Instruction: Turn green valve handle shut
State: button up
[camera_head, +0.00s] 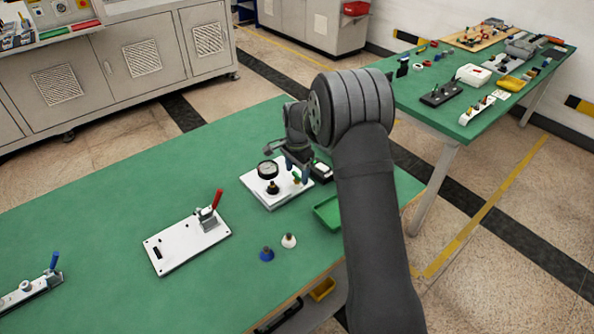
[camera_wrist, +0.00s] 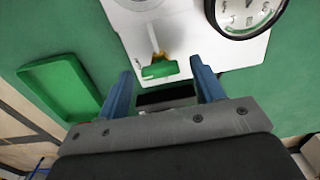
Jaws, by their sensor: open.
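The green valve handle (camera_wrist: 159,70) sits on a brass stem on a white base plate (camera_wrist: 190,35) in the wrist view. In the head view the handle (camera_head: 296,177) is small and partly hidden by my arm. A round pressure gauge (camera_head: 267,170) stands on the same plate; its dial also shows in the wrist view (camera_wrist: 245,12). My gripper (camera_wrist: 158,82) is open, its two blue fingers on either side of the handle in the picture. The handle lies between the fingertips or just beyond them; I cannot tell whether they touch it.
A green tray (camera_wrist: 60,88) lies beside the plate. A white plate with a red-handled clamp (camera_head: 187,240), a blue cone (camera_head: 267,254) and a white cone (camera_head: 289,240) stand on the green table (camera_head: 110,215). A second table (camera_head: 405,95) behind holds many objects.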

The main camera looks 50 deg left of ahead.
jog(key=c, duration=1)
jog(key=shift+n, duration=0.4)
jog(key=n, duration=0.3)
jog(key=shift+n, duration=0.4)
jog(key=n, duration=1.3)
jog(key=shift+n, duration=0.3)
